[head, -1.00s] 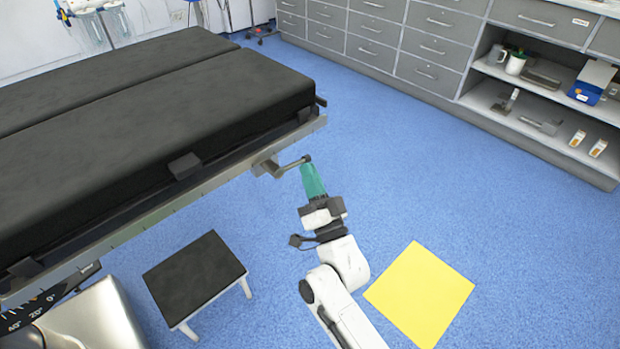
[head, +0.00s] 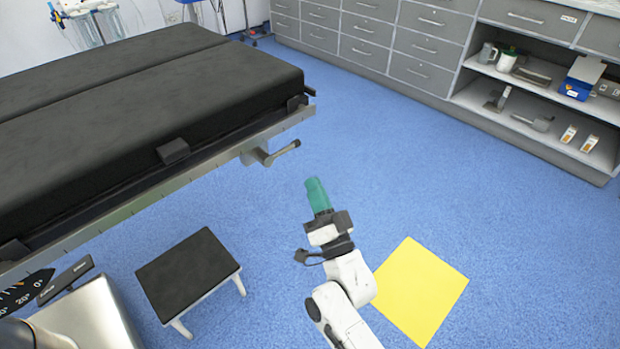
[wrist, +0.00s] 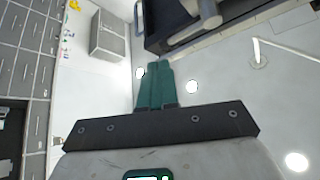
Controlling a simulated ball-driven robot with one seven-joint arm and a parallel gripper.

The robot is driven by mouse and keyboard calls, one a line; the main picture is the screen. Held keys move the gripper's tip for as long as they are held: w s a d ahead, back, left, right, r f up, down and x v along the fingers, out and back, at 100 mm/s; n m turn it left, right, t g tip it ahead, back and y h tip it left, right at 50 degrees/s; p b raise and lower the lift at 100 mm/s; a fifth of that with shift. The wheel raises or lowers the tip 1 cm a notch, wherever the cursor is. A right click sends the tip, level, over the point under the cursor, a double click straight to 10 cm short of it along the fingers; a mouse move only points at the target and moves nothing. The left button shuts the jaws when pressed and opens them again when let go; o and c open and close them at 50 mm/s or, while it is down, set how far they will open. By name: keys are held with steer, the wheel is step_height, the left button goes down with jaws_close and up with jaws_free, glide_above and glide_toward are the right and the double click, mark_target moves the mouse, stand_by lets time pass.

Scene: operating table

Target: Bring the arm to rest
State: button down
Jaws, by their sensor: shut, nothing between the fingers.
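My gripper (head: 316,190) has green fingers and sits at the end of my white arm, over the blue floor in the head view. Its fingers are together with nothing between them. They also show closed in the wrist view (wrist: 158,68). The gripper is apart from the operating table (head: 150,120) and to the right of its lever (head: 286,152).
A black-topped step stool (head: 188,272) stands at the lower left. A yellow square (head: 420,290) lies on the floor right of my arm. Grey drawer cabinets (head: 420,45) and an open shelf (head: 540,105) line the back. Blue floor between is clear.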

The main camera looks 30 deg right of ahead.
steer(key=v, duration=0.7)
steer(key=shift+d, duration=0.35)
steer(key=shift+f, duration=0.15)
steer(key=s+f+n+g+y, duration=0.2)
steer(key=s+f+n+g, duration=0.45)
steer(key=f+g, duration=0.55)
steer(key=s+d+f+g+h, duration=0.1)
steer(key=s+d+g, duration=0.3)
steer(key=s, duration=0.7)
steer(key=s+d+g, duration=0.1)
steer(key=s+g, duration=0.6)
steer(key=s, duration=0.3)
step_height(320, 180, up, 21)
steer(key=p, duration=2.1)
steer(key=shift+n+p, duration=0.4)
steer(key=shift+n, duration=0.05)
